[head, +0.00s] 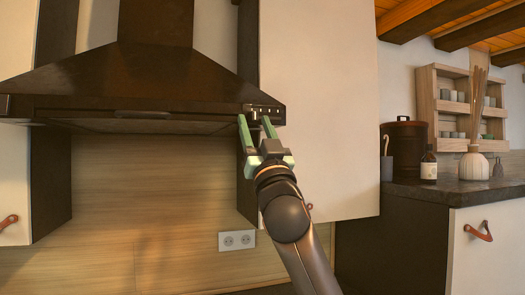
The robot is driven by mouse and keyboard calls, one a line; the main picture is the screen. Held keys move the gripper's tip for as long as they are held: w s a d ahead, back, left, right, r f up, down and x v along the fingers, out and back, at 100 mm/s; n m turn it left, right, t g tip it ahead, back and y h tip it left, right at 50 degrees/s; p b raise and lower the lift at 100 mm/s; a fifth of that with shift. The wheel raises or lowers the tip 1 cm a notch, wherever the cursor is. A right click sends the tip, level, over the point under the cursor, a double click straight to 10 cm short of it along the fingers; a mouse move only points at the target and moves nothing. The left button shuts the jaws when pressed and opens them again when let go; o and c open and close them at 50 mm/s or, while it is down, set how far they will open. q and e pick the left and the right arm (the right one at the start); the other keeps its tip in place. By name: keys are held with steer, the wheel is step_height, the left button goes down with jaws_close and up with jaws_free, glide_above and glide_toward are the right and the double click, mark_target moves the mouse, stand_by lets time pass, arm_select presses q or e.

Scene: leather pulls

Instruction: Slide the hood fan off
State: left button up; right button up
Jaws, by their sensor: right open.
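The dark brown range hood (135,85) hangs on the wall at the upper left, with its chimney rising out of the top of the view. A small control panel with light sliders or buttons (262,108) sits at the right end of its front edge. My right gripper (256,122) is raised from below, its green fingers open and pointing up at that panel. The fingertips overlap the panel's lower edge in the picture; I cannot tell whether they touch it. Nothing shows between the fingers. My left gripper is not in view.
A white cabinet door (318,110) stands right beside the hood, behind my arm. A wall socket (237,240) is below.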

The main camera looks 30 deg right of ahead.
steer(key=b+v, duration=0.3)
steer(key=v, duration=0.8)
steer(key=shift+a+f, duration=0.1)
